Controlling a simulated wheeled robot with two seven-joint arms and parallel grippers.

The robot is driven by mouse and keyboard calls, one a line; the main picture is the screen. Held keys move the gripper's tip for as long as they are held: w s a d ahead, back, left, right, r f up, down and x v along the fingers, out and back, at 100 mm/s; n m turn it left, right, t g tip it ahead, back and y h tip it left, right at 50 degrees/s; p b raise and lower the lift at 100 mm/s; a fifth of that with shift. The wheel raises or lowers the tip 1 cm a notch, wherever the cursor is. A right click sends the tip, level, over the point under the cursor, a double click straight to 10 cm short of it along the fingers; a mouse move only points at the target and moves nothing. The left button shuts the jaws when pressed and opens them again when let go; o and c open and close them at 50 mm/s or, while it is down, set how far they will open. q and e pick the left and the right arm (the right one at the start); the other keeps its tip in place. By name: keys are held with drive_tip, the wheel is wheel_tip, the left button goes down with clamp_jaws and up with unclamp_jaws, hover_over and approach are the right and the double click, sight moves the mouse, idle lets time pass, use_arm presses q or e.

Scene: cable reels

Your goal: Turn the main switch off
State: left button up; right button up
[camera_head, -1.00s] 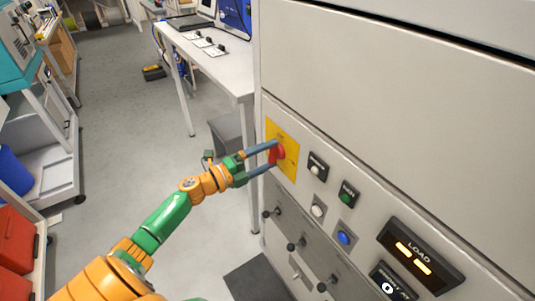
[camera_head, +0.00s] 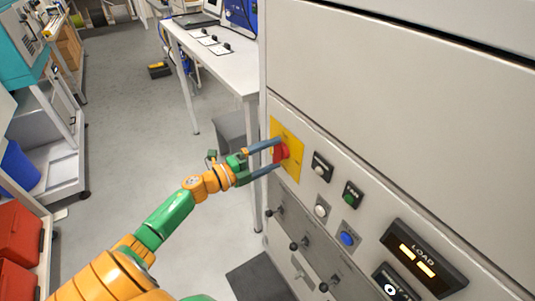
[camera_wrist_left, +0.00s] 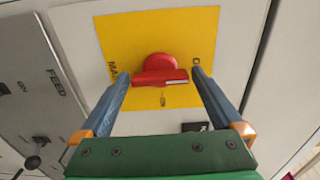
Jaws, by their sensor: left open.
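The main switch is a red rotary handle (camera_head: 281,152) on a yellow plate (camera_head: 292,166) on the front of the grey cabinet. In the left wrist view the red handle (camera_wrist_left: 160,77) lies crosswise on the yellow plate (camera_wrist_left: 160,30). My left gripper (camera_head: 271,157) is open, its two blue-grey fingers reaching to either side of the handle. In the left wrist view the fingertips of my left gripper (camera_wrist_left: 160,75) flank the handle's two ends, with small gaps showing. Part of the plate's lettering is hidden by the fingers. My right gripper is not in view.
Right of the switch, the cabinet carries several push buttons, including a green one (camera_head: 349,199) and a blue one (camera_head: 347,238), and a lit LOAD display (camera_head: 424,258). Black knobs (camera_head: 294,245) stick out below.

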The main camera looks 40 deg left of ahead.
use_arm(q)
drive_tip(key=b+v, duration=0.1)
drive_tip(key=v, duration=0.5)
drive_tip(key=shift+s+a, duration=0.15)
drive_tip(key=shift+s, duration=0.2)
